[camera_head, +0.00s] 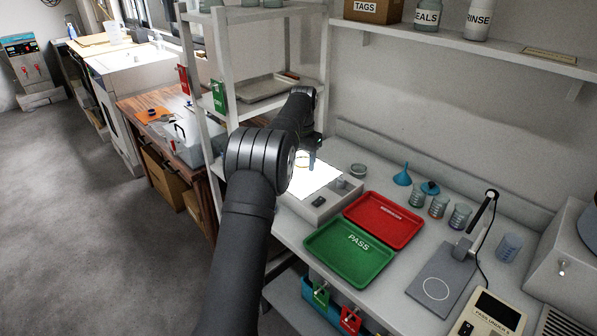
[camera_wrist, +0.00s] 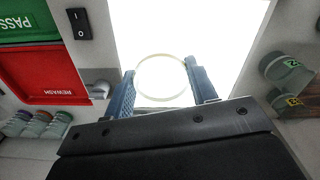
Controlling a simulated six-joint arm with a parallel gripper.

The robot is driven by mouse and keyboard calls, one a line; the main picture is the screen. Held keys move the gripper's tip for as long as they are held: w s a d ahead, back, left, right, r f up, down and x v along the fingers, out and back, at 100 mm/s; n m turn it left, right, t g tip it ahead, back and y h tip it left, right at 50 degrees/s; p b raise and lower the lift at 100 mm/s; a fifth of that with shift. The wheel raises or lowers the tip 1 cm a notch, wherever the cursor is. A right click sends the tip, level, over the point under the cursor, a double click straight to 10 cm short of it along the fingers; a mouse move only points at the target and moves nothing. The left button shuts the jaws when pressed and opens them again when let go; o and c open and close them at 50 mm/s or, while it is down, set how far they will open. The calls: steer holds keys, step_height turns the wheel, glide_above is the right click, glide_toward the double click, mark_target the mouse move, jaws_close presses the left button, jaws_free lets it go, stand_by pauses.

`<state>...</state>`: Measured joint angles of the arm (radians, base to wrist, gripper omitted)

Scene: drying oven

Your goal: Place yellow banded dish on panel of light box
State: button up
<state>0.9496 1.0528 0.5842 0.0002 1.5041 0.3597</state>
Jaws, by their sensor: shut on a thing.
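The yellow banded dish (camera_wrist: 162,97) shows in the wrist view as a clear round dish with a pale yellowish rim. My gripper (camera_wrist: 162,90) is shut on it, with one blue finger on each side. The bright white panel (camera_wrist: 232,30) of the light box lies behind the dish in that view. In the head view, my gripper (camera_head: 309,160) is over the far part of the lit panel (camera_head: 312,181), and the dish there is small and partly hidden by my arm. I cannot tell whether the dish touches the panel.
A green PASS tray (camera_head: 349,252) and a red tray (camera_head: 384,219) lie right of the light box (camera_head: 316,210). Another dish (camera_head: 358,170) stands near the box. A shelf rack rises behind at left.

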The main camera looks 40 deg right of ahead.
mark_target(298, 179)
steer(key=shift+w+a+f, duration=0.1)
steer(key=shift+w+f, duration=0.4)
steer(key=shift+w, duration=0.3)
steer(key=shift+f, duration=2)
steer(key=shift+f, duration=0.1)
steer(key=o, duration=1)
steer(key=shift+c, duration=0.2)
step_height(298, 179, up, 12)
steer(key=shift+r, duration=0.1)
